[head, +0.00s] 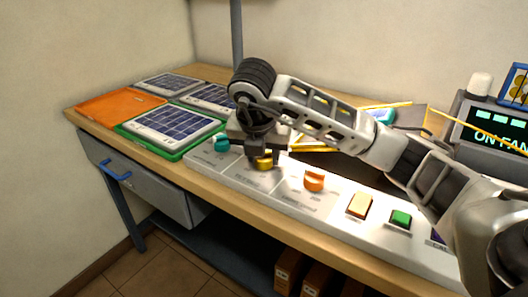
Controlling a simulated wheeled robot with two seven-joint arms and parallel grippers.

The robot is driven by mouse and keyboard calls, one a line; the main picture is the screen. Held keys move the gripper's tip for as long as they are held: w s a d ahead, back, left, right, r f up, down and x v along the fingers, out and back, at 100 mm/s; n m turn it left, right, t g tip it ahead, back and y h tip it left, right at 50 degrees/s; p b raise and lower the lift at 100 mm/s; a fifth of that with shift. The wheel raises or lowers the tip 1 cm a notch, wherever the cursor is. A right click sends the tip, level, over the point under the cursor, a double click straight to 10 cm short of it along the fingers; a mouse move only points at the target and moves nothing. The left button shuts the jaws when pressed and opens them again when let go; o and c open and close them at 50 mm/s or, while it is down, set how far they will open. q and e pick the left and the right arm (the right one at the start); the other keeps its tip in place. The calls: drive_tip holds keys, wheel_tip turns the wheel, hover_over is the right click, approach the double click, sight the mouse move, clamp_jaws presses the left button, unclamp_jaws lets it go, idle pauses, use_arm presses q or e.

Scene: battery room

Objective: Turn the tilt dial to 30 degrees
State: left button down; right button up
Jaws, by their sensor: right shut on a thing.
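A white control panel (290,198) runs along the front of the bench and carries a teal dial (222,144), a yellow dial (264,161) and an orange dial (314,181). The printed labels and scales are too small to read, so I cannot tell which is the tilt dial or its angle. My right gripper (264,157) points down over the yellow dial and is shut on it, hiding its upper part. The teal and orange dials stand free on either side. My left gripper is not in view.
Solar panels (173,123) and an orange mat (118,103) lie on the left of the bench. A lit display (495,125) stands at the right, partly behind my arm.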

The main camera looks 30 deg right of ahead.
drive_tip(key=shift+r+m+g+p, duration=0.3)
drive_tip(key=shift+m+p, duration=0.35)
drive_tip(key=shift+m, duration=0.35)
drive_tip(key=shift+w+a+m+g+h+p, duration=0.1)
drive_tip(key=shift+m+g+h+p, duration=0.25)
drive_tip(key=shift+m+p, duration=0.55)
drive_tip(key=shift+w+m+g+p, duration=0.1)
drive_tip(key=shift+m+g+p, duration=0.35)
drive_tip(key=shift+m+p, duration=0.75)
drive_tip(key=shift+w+f+m+g+h+p, duration=0.1)
drive_tip(key=shift+m+g+h+p, duration=0.1)
drive_tip(key=shift+m+p, duration=0.25)
drive_tip(key=shift+f+m+g+h+p, duration=0.1)
drive_tip(key=shift+m+g+p, duration=0.15)
drive_tip(key=shift+m, duration=0.3)
drive_tip(key=shift+c, duration=0.2)
use_arm(q)
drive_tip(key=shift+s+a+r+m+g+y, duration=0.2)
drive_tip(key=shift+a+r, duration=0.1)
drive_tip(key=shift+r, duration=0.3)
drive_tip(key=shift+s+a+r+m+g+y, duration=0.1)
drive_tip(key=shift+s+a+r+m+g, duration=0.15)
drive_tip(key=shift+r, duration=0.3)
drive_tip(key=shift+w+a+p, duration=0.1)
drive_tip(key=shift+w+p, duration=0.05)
drive_tip(key=shift+p, duration=0.15)
use_arm(e)
drive_tip(key=shift+f+m, duration=0.1)
drive_tip(key=shift+m, duration=0.3)
drive_tip(key=o, duration=1)
